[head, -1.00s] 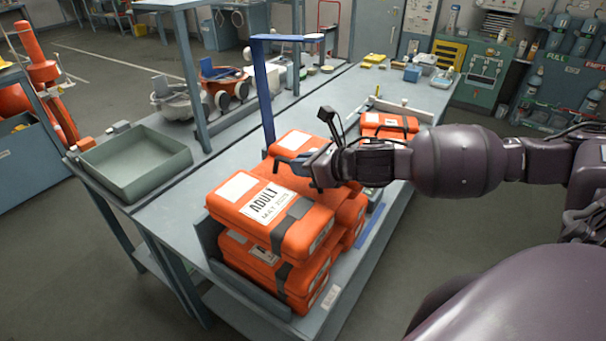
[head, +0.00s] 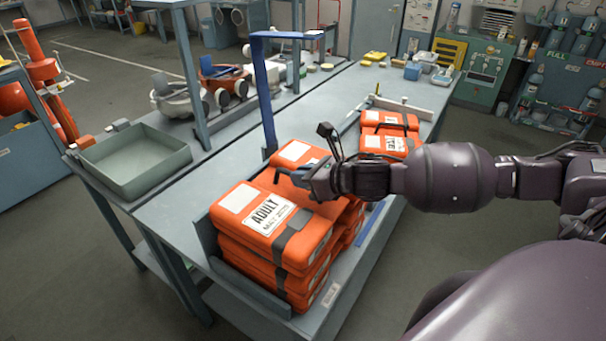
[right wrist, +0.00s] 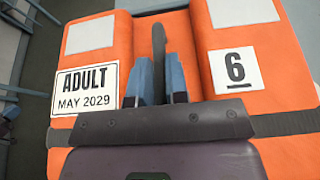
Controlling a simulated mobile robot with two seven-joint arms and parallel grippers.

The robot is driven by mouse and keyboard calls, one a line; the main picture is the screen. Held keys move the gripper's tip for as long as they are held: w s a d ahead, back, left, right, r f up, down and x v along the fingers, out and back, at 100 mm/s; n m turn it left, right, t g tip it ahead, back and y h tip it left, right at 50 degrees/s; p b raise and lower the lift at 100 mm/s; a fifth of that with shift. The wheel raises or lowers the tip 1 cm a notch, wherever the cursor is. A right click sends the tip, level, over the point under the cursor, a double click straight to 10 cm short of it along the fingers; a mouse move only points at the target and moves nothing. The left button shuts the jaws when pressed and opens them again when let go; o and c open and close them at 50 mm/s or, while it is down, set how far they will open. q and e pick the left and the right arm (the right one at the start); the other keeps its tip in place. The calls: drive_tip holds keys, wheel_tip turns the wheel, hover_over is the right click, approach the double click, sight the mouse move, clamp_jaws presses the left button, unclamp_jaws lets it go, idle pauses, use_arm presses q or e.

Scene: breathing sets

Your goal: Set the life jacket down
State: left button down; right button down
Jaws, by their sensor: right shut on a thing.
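The life jacket (head: 312,224) is an orange two-lobed pack marked ADULT; it also shows in the right wrist view (right wrist: 190,30) with a MAY 2029 label and a 6. It lies level on top of the near stack of orange jackets (head: 262,268), with no clear gap beneath it. My right gripper (head: 284,174) comes in from the right and is shut on the dark handle between the lobes. Its fingers in the wrist view (right wrist: 155,82) stand either side of that handle. The wrist hides part of the far lobe. My left gripper is out of view.
A grey rack lip (head: 250,288) borders the near stack. A second group of orange jackets (head: 375,142) is just behind. A blue post (head: 265,105) rises beside the stacks. A grey-green tray (head: 135,185) stands at left, with clear bench top (head: 180,210) between.

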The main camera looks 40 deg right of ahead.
drive_tip(key=c, duration=1.1)
unclamp_jaws()
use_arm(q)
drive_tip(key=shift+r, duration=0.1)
use_arm(e)
drive_tip(key=shift+r, duration=0.25)
drive_tip(key=b+v, duration=0.1)
drive_tip(key=v, duration=0.6)
drive_tip(key=shift+w+r, duration=0.1)
drive_tip(key=shift+r, duration=0.1)
drive_tip(key=shift+v, duration=1.1)
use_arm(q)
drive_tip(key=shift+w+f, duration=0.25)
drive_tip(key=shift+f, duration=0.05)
use_arm(e)
drive_tip(key=shift+v, duration=1.55)
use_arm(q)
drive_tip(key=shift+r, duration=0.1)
